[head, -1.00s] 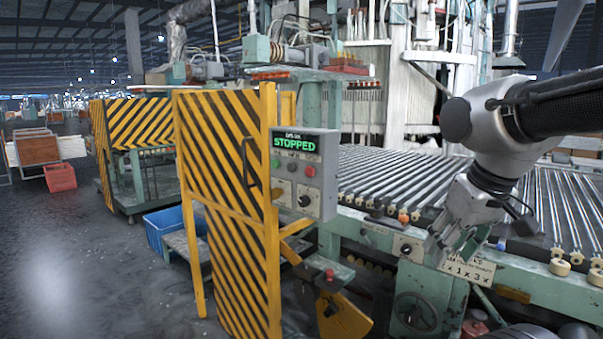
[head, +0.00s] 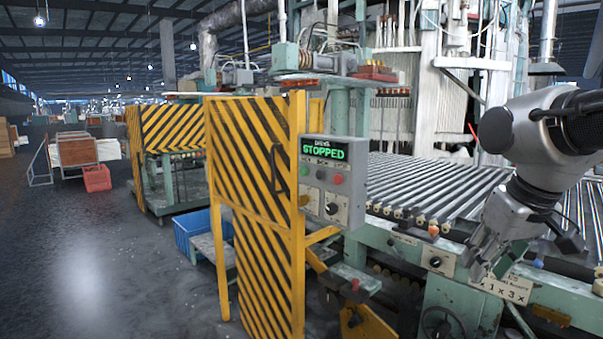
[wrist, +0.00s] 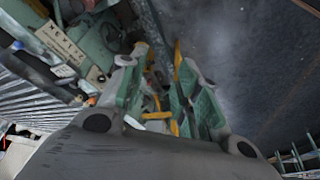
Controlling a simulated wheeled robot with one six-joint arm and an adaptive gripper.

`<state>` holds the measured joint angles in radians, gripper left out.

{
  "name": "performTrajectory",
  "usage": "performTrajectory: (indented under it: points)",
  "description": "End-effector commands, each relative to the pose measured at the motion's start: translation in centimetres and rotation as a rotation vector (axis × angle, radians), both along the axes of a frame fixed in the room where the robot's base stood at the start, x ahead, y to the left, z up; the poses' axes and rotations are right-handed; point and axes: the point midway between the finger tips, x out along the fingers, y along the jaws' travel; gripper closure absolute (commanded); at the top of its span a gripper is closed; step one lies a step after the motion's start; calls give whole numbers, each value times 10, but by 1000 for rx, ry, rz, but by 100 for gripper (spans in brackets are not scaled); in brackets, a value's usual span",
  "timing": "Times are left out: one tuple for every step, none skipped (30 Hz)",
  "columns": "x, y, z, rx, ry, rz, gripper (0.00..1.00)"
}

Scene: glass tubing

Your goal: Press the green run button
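A grey control box (head: 350,212) is mounted beside the yellow-and-black striped guard. Its lit display (head: 323,150) reads STOPPED in green. Below the display is a row of buttons: a small green one (head: 306,170) at the left, a dark one in the middle and a red one (head: 338,179) at the right. A black rotary knob sits lower down. My gripper (head: 480,262) points downward to the right of the box, well apart from it, near the roller conveyor's front edge. In the wrist view my gripper (wrist: 157,68) has its two fingers apart with nothing visibly held.
The striped guard (head: 250,170) stands left of the box. The roller conveyor (head: 420,185) and its green frame lie behind and below my arm. Another red button (head: 355,284) sits low on the frame. A blue crate (head: 190,228) is behind the guard. Open floor lies at left.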

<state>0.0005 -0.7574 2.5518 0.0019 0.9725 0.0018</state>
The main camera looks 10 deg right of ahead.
Motion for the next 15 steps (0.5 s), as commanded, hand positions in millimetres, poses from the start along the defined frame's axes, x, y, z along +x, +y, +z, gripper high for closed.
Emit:
performTrajectory:
  points:
    - [0, 0, 0, 0, 0, 0, 83]
    - [0, 0, 0, 0, 0, 0, 88]
    - [0, 0, 0, 0, 0, 0, 96]
    - [0, 0, 0, 0, 0, 0, 100]
    - [0, 0, 0, 0, 0, 0, 100]
    - [0, 0, 0, 0, 0, 0, 100]
    - [0, 0, 0, 0, 0, 0, 100]
    - [0, 0, 0, 0, 0, 0, 100]
    - [0, 0, 0, 0, 0, 0, 100]
    - [0, 0, 0, 0, 0, 0, 100]
    - [0, 0, 0, 0, 0, 0, 100]
    - [0, 0, 0, 0, 0, 0, 100]
    - [0, 0, 0, 0, 0, 0, 100]
    - [0, 0, 0, 0, 0, 0, 100]
    - [0, 0, 0, 0, 0, 0, 100]
